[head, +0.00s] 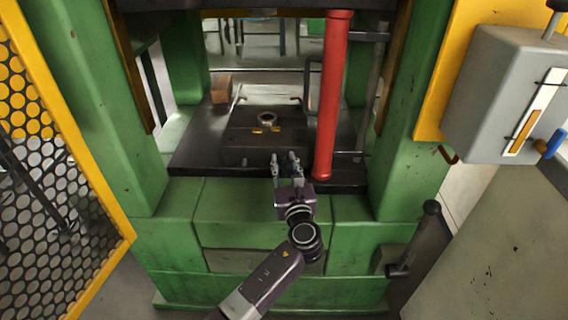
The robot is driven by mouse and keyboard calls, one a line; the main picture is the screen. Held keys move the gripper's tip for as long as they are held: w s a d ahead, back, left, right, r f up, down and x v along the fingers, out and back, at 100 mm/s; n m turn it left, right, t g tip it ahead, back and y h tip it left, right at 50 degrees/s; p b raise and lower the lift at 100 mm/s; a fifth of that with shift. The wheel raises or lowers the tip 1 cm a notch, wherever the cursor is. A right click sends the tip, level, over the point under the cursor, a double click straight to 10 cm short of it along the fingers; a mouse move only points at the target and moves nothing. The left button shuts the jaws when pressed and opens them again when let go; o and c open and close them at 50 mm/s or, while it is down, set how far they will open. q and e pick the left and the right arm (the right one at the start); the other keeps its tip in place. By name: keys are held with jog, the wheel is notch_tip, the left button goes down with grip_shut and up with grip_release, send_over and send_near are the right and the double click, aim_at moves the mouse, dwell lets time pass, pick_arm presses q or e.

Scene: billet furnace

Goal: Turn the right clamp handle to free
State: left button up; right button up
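A dark die block (262,142) sits on the black press bed (196,158), with a round metal ring and small brass-coloured pieces on top. A thin pale rod (237,97) stands at its back left. A small dark bent handle (296,100) shows at its back right; it may be the right clamp handle, but it is too small to tell its setting. My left gripper (284,162) reaches in from below, at the front right of the block. Its two fingers are apart with nothing between them. Whether it touches the block is unclear. My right gripper is out of view.
A red upright cylinder (332,100) stands close right of my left gripper. A brown block (221,89) lies at the bed's back left. Green press columns flank the bed. A yellow mesh guard (60,180) is at left, a grey control box (500,85) at right.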

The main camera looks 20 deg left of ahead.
pick_arm(q)
jog(key=shift+w, duration=0.15)
grip_shut()
